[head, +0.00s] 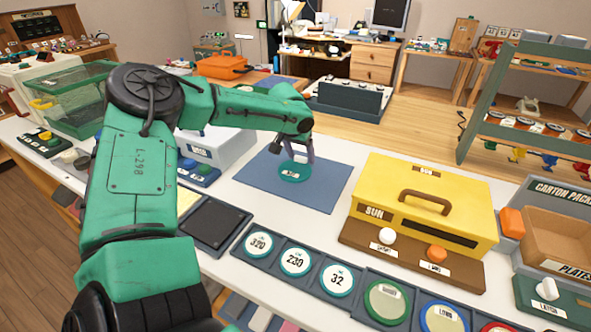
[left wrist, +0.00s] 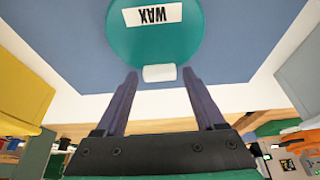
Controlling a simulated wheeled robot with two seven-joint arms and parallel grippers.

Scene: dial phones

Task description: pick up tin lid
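The tin lid (head: 295,172) is a round teal disc with a white label, lying on a dark blue mat (head: 252,178). In the left wrist view the lid (left wrist: 122,35) fills the top, its label reads WAX, and a small white tab or knob (left wrist: 159,73) shows at its near edge. My left gripper (head: 298,158) is over the lid, pointing down. In the left wrist view its fingers (left wrist: 160,78) are apart, with a tip on each side of the white piece and small gaps visible. Contact cannot be told. My right gripper is not in view.
A yellow SUN box (head: 428,195) stands right of the mat. Round discs marked 320 (head: 258,243), 230 (head: 295,261) and 32 (head: 338,280) sit along the front. A grey-white box (head: 218,143) stands left of the mat, a dark blue rack (head: 348,100) behind it.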

